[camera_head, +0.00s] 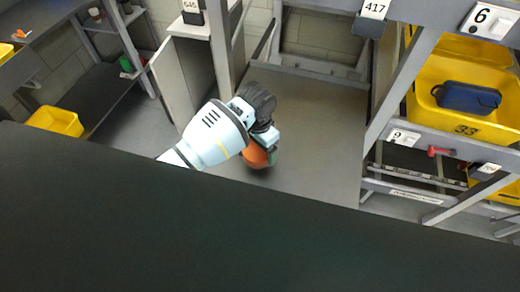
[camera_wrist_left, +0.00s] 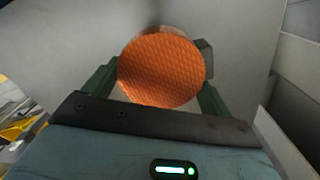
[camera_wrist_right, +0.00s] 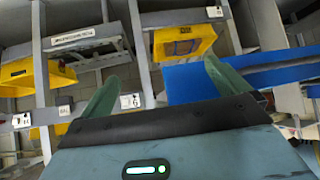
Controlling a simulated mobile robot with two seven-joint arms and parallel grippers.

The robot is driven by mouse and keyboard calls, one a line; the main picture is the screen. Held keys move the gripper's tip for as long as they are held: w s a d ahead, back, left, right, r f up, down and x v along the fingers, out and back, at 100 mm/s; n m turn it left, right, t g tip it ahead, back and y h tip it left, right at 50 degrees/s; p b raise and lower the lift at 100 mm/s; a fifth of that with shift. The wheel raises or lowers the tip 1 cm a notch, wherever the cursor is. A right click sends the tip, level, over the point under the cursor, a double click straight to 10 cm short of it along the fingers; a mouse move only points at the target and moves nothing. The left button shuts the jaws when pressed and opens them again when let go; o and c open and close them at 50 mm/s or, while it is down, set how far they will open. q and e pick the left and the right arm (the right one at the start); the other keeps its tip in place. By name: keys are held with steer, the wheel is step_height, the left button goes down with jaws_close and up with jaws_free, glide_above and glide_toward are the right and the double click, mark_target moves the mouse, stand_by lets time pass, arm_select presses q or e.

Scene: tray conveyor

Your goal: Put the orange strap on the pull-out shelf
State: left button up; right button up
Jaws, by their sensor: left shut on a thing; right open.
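The orange strap is a round, rolled, textured disc (camera_wrist_left: 162,70) between the green fingers of my left gripper (camera_wrist_left: 160,82) in the left wrist view. In the head view the orange strap (camera_head: 256,157) shows partly below my left gripper (camera_head: 266,140), which is shut on it. A broad flat grey surface (camera_head: 320,135) lies behind and to the right of it in a grey frame; I cannot tell for sure that this is the pull-out shelf. My right gripper (camera_wrist_right: 162,88) is open and empty in the right wrist view; it is not seen in the head view.
Grey rack posts flank the grey surface. At right, a yellow bin (camera_head: 435,110) holds a blue pouch (camera_head: 467,97), with a red object (camera_head: 441,151) on the rail below. A yellow bin (camera_head: 55,121) is at far left. The right wrist view shows a blue strip (camera_wrist_right: 235,75).

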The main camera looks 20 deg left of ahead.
mark_target(260, 152)
arm_select(q)
steer(key=shift+w+r, duration=0.1)
steer(key=shift+w, duration=0.05)
steer(key=shift+w, duration=0.3)
steer(key=shift+f, duration=1.75)
arm_select(e)
steer(key=shift+s+a+f, duration=0.1)
steer(key=shift+s+f, duration=0.25)
arm_select(q)
steer(key=shift+f, duration=0.2)
steer(key=o, duration=1)
steer(key=shift+r, duration=0.1)
step_height(260, 152, up, 7)
steer(key=shift+w+a+f+p, duration=0.1)
steer(key=shift+w+p, duration=0.05)
steer(key=shift+p, duration=0.15)
steer(key=shift+a+r, duration=0.1)
steer(key=shift+r, duration=2.55)
arm_select(e)
steer(key=shift+w+r, duration=0.55)
steer(key=shift+r, duration=0.05)
